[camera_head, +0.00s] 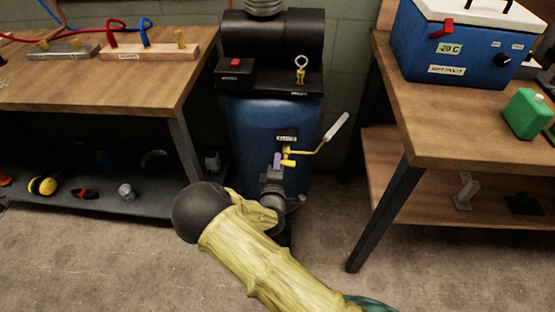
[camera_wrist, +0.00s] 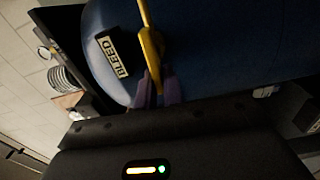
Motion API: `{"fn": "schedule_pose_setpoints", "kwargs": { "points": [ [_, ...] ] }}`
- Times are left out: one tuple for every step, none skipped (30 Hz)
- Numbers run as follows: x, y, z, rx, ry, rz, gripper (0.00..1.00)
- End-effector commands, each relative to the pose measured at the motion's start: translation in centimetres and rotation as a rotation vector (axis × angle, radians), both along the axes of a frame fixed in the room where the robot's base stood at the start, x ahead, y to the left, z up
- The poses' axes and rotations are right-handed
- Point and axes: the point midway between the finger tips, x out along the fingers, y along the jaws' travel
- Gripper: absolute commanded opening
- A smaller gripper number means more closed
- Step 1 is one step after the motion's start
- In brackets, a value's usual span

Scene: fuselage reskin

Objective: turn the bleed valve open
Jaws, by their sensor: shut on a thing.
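The bleed valve's yellow metal part (camera_head: 289,162) sits on the front of a blue tank (camera_head: 250,140), just below a small label. In the wrist view the label reads BLEED (camera_wrist: 112,55). A yellow lever with a pale grip (camera_head: 337,127) slants up to the right from the valve. My gripper (camera_head: 277,162) reaches the valve from below. In the wrist view my purple fingers (camera_wrist: 158,88) are closed around the lower end of the yellow part (camera_wrist: 150,45). The fingertips' exact contact is partly hidden.
A black panel with a red button (camera_head: 235,63) and a ring-topped key (camera_head: 301,68) tops the tank. A left workbench (camera_head: 120,85) and a right workbench (camera_head: 440,125) flank it. The right one holds a blue cooler (camera_head: 425,52). Bare floor lies in front.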

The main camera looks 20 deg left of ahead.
Motion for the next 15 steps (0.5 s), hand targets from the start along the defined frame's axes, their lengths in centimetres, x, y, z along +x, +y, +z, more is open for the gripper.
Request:
{"fn": "schedule_pose_setpoints", "kwargs": {
  "points": [
    [-0.1,0.12,-0.08,-0.017,-0.002,0.003,0.0],
    [-0.11,0.12,-0.11,-0.027,-0.004,0.003,0.0],
    [-0.11,0.12,-0.15,-0.036,-0.007,0.003,0.0],
    [-0.11,0.12,-0.18,-0.041,-0.008,0.003,0.0],
    [-0.11,0.11,-0.2,-0.046,-0.009,0.003,0.0],
    [-0.1,0.1,-0.24,-0.052,-0.01,0.003,0.0],
    [-0.1,0.1,-0.25,-0.055,-0.01,0.003,0.0],
    [-0.1,0.1,-0.27,-0.057,-0.011,0.003,0.0],
    [-0.08,0.09,-0.28,-0.06,-0.011,0.003,0.0],
    [-0.08,0.09,-0.28,-0.06,-0.011,0.003,0.0],
    [-0.08,0.09,-0.29,-0.061,-0.012,0.003,0.0],
    [-0.08,0.09,-0.3,-0.061,-0.012,0.003,0.0],
    [-0.08,0.09,-0.3,-0.061,-0.012,0.003,0.0],
    [-0.08,0.09,-0.3,-0.06,-0.011,0.003,0.0],
    [-0.08,0.09,-0.3,-0.06,-0.011,0.003,0.0]
  ]
}}
